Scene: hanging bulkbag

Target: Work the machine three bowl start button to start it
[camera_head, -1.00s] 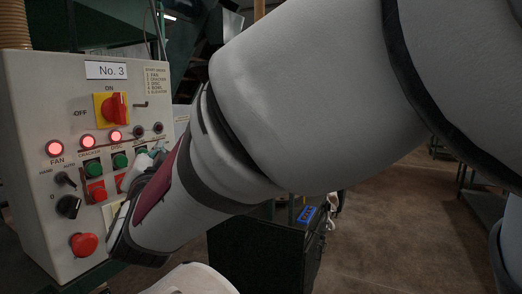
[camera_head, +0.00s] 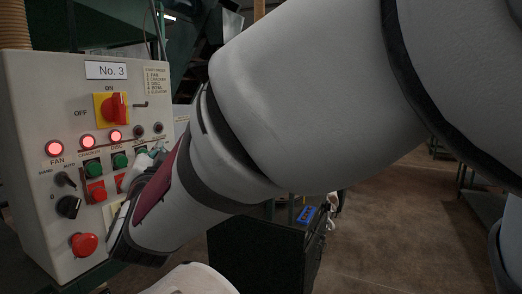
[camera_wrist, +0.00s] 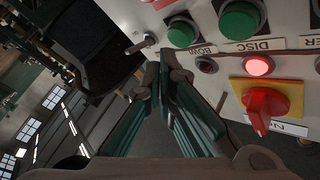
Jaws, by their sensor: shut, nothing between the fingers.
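The control panel (camera_head: 30,120), marked "No. 3", stands at the left of the head view. The green bowl start button (camera_wrist: 182,31) sits by the BOWL label (camera_wrist: 206,50) in the wrist view; its lamp (camera_wrist: 207,66) is dark. My gripper (camera_wrist: 160,52) is shut and empty, its fingertips close to the panel and just left of this button in the wrist view. I cannot tell whether they touch anything. In the head view my gripper (camera_head: 157,152) and wrist cover part of the lower right panel.
The fan (camera_head: 54,148), cracker (camera_head: 88,142) and disc (camera_head: 116,136) lamps glow red. The green disc button (camera_wrist: 239,19) neighbours the bowl button. A red rotary switch (camera_head: 114,107) and red mushroom button (camera_head: 84,244) are on the panel. Open floor lies right.

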